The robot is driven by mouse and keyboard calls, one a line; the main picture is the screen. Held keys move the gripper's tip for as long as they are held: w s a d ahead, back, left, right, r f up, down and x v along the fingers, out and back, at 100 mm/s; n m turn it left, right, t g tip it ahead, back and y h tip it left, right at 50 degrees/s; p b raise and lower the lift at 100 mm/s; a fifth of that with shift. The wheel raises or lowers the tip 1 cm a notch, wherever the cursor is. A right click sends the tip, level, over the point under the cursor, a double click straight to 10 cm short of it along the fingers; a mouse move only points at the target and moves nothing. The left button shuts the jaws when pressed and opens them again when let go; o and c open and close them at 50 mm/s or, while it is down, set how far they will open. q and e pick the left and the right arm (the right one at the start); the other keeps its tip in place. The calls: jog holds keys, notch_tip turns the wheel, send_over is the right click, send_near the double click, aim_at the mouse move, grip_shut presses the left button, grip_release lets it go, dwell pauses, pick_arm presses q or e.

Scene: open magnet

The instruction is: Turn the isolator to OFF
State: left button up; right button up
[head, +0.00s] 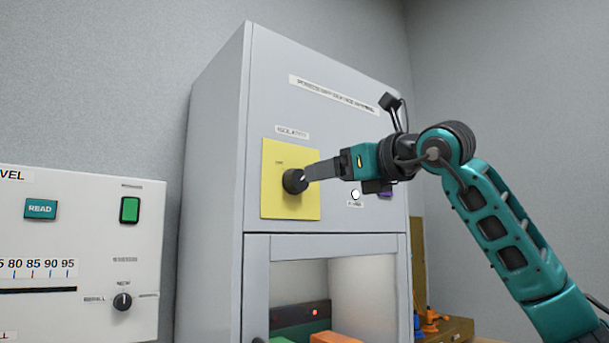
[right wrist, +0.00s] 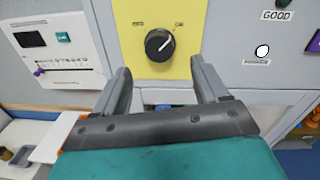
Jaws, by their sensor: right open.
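The isolator is a black round knob (head: 295,181) on a yellow plate (head: 270,204) on the grey cabinet's front. In the right wrist view the knob (right wrist: 159,45) carries a white pointer mark aimed up and to the right, toward the small right-hand label on the yellow plate (right wrist: 130,30). The label text is too small to read. My right gripper (head: 308,172) reaches in from the right at the knob. In the right wrist view its two fingers (right wrist: 160,75) are apart, with the knob seen beyond and between them. Whether they touch it I cannot tell. My left gripper is out of view.
A white panel (head: 110,210) with a READ button, a green switch (head: 129,209) and a small knob (head: 122,301) stands at the left. Below the isolator the grey cabinet (head: 217,200) has a windowed compartment. A white round indicator (head: 355,194) sits right of the plate.

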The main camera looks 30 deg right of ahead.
aim_at(301, 178)
jog(key=w, duration=0.5)
jog(key=w+a+p, duration=0.1)
jog(key=w, duration=0.1)
jog(key=shift+w, duration=0.25)
jog(key=shift+c, duration=0.4)
jog(key=c, duration=1)
